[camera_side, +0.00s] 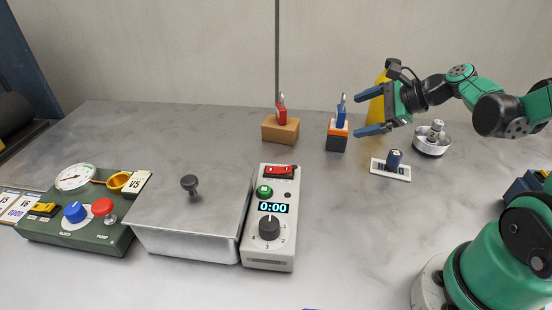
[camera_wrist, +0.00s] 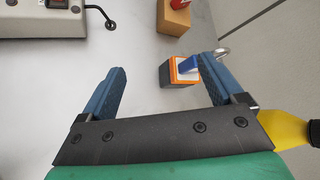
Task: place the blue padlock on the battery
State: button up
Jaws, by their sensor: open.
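The blue padlock (camera_side: 341,117) stands upright with its silver shackle up on the battery (camera_side: 337,140), a dark block with an orange top. In the wrist view the battery (camera_wrist: 164,76) and the blue padlock (camera_wrist: 188,65) show beside the right finger, which hides part of the padlock. My gripper (camera_side: 368,112) is open and empty, just right of the padlock in the side view. In the wrist view my gripper (camera_wrist: 160,90) has its fingers wide apart, with bare table between them.
A red padlock (camera_side: 281,115) stands on a wooden block (camera_side: 280,130) to the left.

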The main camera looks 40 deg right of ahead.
jog(key=s+a+n+g+h, duration=0.1)
jog(key=a+n, duration=0.4)
jog(key=n, duration=0.7)
jog(key=s+a+r+n+g+h, duration=0.1)
jog(key=a+n, duration=0.5)
jog(key=n, duration=0.6)
jog(key=shift+s+r+n+g+h, duration=0.25)
jog(key=shift+s+n+g+h, duration=0.2)
jog(key=shift+s, duration=0.55)
